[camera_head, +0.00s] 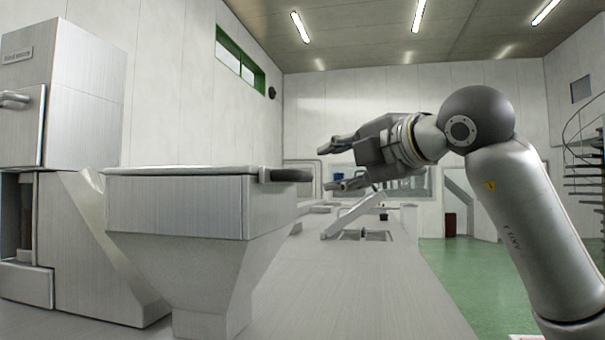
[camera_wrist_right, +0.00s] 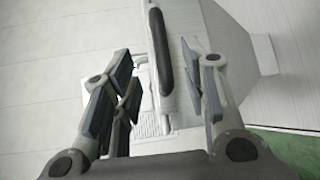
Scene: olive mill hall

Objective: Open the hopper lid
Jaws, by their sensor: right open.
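The hopper (camera_head: 180,215) is a brushed-metal bin with a tapering lower part, standing on the metal counter at left centre in the head view. Its flat lid (camera_head: 180,169) lies closed on top. A dark handle (camera_head: 287,175) sticks out at the lid's right edge; in the wrist view it is a black bar (camera_wrist_right: 160,50) lying between the finger lines. My right gripper (camera_head: 328,168) is open and empty, just right of the handle and pointing at it. Its fingers (camera_wrist_right: 158,80) show either side of the handle; contact cannot be told. My left gripper is not in view.
A tall metal machine cabinet (camera_head: 60,110) stands at the left, beside the hopper. The counter (camera_head: 350,290) runs away to the back, with a tilted metal part (camera_head: 352,213) farther along it. Green floor (camera_head: 455,270) is open at the right.

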